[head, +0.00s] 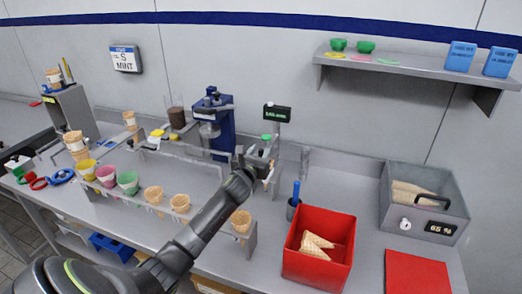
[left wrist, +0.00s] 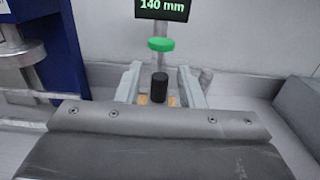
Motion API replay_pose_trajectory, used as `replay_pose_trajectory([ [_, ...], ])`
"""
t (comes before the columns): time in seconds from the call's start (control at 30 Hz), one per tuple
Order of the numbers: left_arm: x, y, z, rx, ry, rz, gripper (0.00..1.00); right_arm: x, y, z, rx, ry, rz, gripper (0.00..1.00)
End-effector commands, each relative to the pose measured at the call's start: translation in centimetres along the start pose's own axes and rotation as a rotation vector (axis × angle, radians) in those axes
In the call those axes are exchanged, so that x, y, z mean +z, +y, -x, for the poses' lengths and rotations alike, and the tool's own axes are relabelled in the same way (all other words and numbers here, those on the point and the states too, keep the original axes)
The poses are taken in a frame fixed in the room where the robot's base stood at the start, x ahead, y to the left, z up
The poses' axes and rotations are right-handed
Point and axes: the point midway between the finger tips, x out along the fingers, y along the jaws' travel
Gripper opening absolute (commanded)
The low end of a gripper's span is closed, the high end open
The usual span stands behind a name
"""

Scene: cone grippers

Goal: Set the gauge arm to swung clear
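The gauge is a post with a dark display (head: 277,113) and a green disc (head: 266,137) below it. In the left wrist view the display (left wrist: 162,8) reads 140 mm and the green disc (left wrist: 161,44) sits in front of the post. A black upright knob (left wrist: 159,88) stands below the disc. My left gripper (left wrist: 161,72) has its two grey fingers apart, one on each side of the knob, with gaps visible. In the head view my left gripper (head: 264,168) is at the gauge and hides its lower part. My right gripper is out of view.
A blue machine (head: 213,118) stands just left of the gauge. A rack with several cones (head: 181,203) runs under my left arm. A red bin (head: 319,262) with cones and a grey box (head: 424,204) stand to the right. A shelf (head: 415,68) hangs above.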

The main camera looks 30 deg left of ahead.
Motion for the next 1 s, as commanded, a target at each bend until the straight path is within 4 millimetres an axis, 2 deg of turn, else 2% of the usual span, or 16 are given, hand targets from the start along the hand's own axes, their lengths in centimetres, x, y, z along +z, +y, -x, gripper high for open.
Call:
replay_pose_trajectory([
  [0.2, 0.02, -0.02, -1.11, 0.000, 0.000, 0.001, 0.35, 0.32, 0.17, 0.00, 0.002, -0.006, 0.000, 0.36],
  [0.47, 0.03, -0.02, -1.20, 0.000, 0.000, 0.001, 0.35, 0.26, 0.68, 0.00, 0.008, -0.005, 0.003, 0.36],
  [0.5, 0.03, -0.02, -1.19, 0.000, 0.000, 0.001, 0.34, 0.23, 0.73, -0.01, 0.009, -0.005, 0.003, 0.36],
  [0.77, 0.02, 0.00, -1.18, 0.000, 0.000, 0.001, 0.00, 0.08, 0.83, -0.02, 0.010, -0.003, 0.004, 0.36],
  [1.0, 0.00, 0.00, -1.18, 0.000, 0.001, 0.001, 0.00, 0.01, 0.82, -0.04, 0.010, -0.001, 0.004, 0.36],
])
